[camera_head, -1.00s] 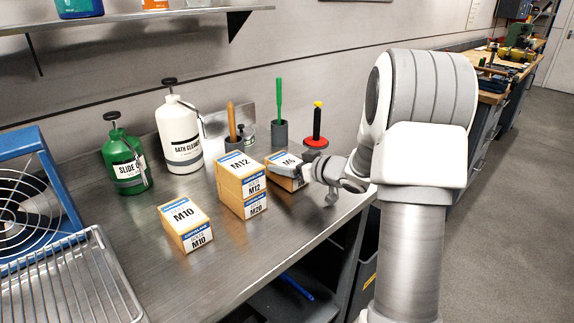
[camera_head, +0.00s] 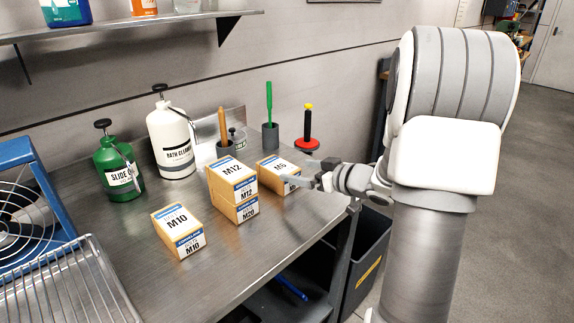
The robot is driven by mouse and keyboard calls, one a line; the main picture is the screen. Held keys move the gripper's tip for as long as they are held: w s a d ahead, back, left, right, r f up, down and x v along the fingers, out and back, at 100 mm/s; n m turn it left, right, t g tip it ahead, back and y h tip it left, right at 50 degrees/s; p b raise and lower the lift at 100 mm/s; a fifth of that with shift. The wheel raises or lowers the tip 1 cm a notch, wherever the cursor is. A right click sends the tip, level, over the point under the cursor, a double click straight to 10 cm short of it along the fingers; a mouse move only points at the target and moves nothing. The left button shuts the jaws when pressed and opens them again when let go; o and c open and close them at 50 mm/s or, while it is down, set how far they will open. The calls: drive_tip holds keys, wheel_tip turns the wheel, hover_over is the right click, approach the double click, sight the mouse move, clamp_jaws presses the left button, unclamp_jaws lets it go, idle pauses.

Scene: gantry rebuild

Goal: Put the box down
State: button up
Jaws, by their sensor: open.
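Several small tan boxes with white and blue labels stand on the steel bench (camera_head: 225,275). The M6 box (camera_head: 279,172) stands at the right, near the bench's right edge. My gripper (camera_head: 300,178) is open just to the right of the M6 box, with its fingers pointing left towards it. I cannot tell whether a finger touches the box. The M12 box (camera_head: 231,178) sits on the M20 box (camera_head: 243,212), left of the M6 box. The M10 box (camera_head: 178,232) stands alone nearer the front left.
A green bottle (camera_head: 120,172), a white bottle (camera_head: 172,143) and tool cups (camera_head: 270,138) line the back. A black and red tool (camera_head: 307,140) stands behind my gripper. A wire rack (camera_head: 65,285) is at left. A dark bin (camera_head: 368,255) is below the right edge.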

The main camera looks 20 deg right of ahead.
drive_tip(key=shift+v, duration=1.55)
